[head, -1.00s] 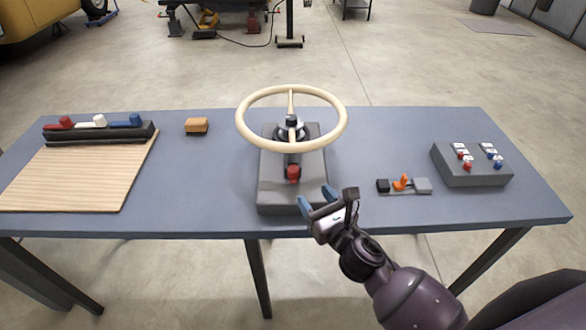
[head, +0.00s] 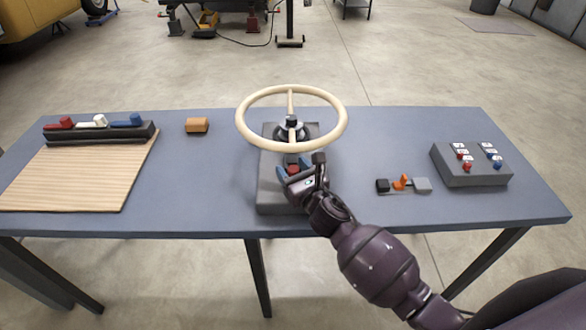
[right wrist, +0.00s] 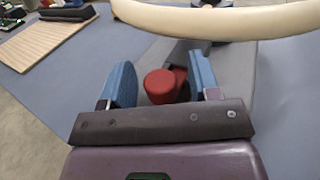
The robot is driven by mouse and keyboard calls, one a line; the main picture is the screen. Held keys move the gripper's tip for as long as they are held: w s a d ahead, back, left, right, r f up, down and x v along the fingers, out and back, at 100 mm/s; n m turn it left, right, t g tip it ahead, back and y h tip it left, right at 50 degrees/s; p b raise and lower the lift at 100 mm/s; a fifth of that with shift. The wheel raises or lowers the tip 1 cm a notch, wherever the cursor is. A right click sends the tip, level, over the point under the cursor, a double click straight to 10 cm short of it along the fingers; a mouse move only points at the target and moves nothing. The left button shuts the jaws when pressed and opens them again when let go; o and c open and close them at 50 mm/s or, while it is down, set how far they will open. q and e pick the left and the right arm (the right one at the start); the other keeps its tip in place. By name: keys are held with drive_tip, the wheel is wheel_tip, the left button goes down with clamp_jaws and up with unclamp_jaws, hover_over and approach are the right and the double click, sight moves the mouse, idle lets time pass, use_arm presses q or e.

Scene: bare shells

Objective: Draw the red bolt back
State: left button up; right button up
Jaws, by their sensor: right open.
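A black rail (head: 98,133) on the left of the table carries a red handle (head: 62,123), a white handle (head: 100,120) and a blue handle (head: 134,119). A red knob (right wrist: 160,87) stands on the grey base (head: 275,203) under the cream wheel (head: 243,138). I cannot tell from the frames which red piece is the bolt. My right gripper (right wrist: 161,66) is open, with its blue fingers either side of the red knob and no clear grip on it. In the head view it partly hides the knob. My left gripper is out of view.
A wooden board (head: 80,175) lies before the rail, and an orange-brown block (head: 197,125) to its right. A small orange-levered device (head: 401,184) and a grey switch box (head: 475,173) stand at the right. The wheel rim overhangs my right gripper's area.

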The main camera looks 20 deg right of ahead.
clamp_jaws()
drive_tip(key=shift+s+a+p, duration=0.2)
drive_tip(key=shift+s+a, duration=0.05)
drive_tip(key=shift+s, duration=0.5)
drive_tip(key=shift+s+a+p, duration=0.15)
drive_tip(key=shift+s+a, duration=0.1)
drive_tip(key=shift+s, duration=0.5)
drive_tip(key=shift+c, duration=2.1)
unclamp_jaws()
drive_tip(key=shift+f, duration=0.1)
drive_tip(key=o, duration=0.4)
drive_tip(key=shift+s, duration=0.15)
drive_tip(key=s, duration=0.3)
drive_tip(key=s+d, duration=0.1)
drive_tip(key=s, duration=0.3)
drive_tip(key=s+d, duration=0.1)
drive_tip(key=s, duration=0.2)
drive_tip(key=shift+s+b, duration=0.25)
drive_tip(key=shift+b, duration=0.1)
